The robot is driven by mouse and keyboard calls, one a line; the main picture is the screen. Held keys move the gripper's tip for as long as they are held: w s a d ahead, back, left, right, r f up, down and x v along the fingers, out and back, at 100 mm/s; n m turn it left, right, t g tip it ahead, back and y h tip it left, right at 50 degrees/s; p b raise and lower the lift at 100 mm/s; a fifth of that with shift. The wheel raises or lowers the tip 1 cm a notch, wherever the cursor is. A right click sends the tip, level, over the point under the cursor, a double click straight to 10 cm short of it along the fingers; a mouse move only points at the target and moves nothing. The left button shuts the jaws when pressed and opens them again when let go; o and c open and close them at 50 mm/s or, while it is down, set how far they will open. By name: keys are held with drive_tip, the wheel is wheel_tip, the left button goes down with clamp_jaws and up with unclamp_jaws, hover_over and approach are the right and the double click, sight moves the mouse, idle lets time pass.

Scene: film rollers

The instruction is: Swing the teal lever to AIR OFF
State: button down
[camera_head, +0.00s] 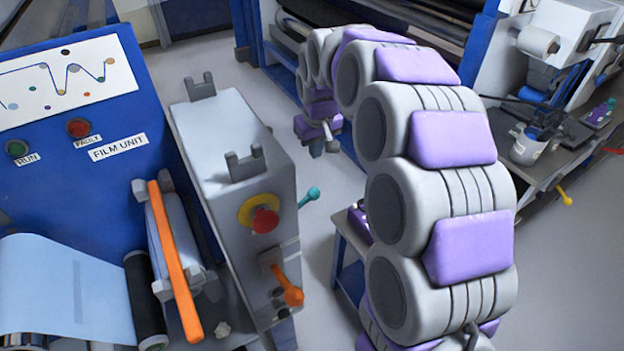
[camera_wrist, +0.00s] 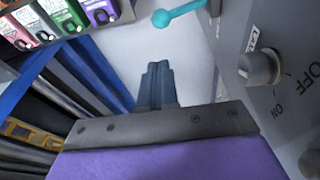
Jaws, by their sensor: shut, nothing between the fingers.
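The teal lever (camera_head: 309,196) sticks out from the right side of the grey box on the film unit, its round knob end pointing up and right. In the wrist view the teal lever (camera_wrist: 180,14) shows at the top, its ball end to the left and its stem running right to the grey panel. My gripper (camera_wrist: 157,82) is shut and empty, and it is apart from the lever, below it in that view. No AIR OFF label is readable.
The grey box (camera_head: 235,150) carries a red button (camera_head: 264,219) and an orange lever (camera_head: 288,287). In the wrist view a grey knob (camera_wrist: 262,68) sits by ON and OFF marks, close right of my gripper. Coloured containers (camera_wrist: 62,18) stand at top left. Pale floor shows between.

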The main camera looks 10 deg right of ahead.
drive_tip(key=b, duration=0.3)
hover_over(316, 189)
drive_tip(key=x, duration=0.3)
drive_tip(key=s+x, duration=0.1)
drive_tip(key=x, duration=0.3)
drive_tip(key=s+x, duration=0.1)
drive_tip(key=x, duration=0.3)
drive_tip(key=shift+s+a+f, duration=0.15)
drive_tip(key=shift+f, duration=0.4)
drive_tip(key=shift+s+a+f, duration=0.2)
drive_tip(key=shift+a+f, duration=0.65)
drive_tip(key=shift+f, duration=0.1)
drive_tip(key=shift+a, duration=0.3)
drive_tip(key=shift+d, duration=1.05)
drive_tip(key=shift+w+d+f, duration=0.1)
drive_tip(key=shift+d+f, duration=0.1)
drive_tip(key=shift+d, duration=0.1)
drive_tip(key=shift+a+f+g+y+p, duration=0.1)
drive_tip(key=shift+f+g+y+p, duration=0.3)
drive_tip(key=shift+y+p, duration=0.35)
wheel_tip(316, 189, down, 11)
drive_tip(key=d+g+y+b, duration=0.1)
drive_tip(key=d+y+b, duration=0.2)
drive_tip(key=y, duration=0.2)
drive_tip(key=shift+w+m, duration=0.4)
drive_tip(key=shift+w, duration=0.05)
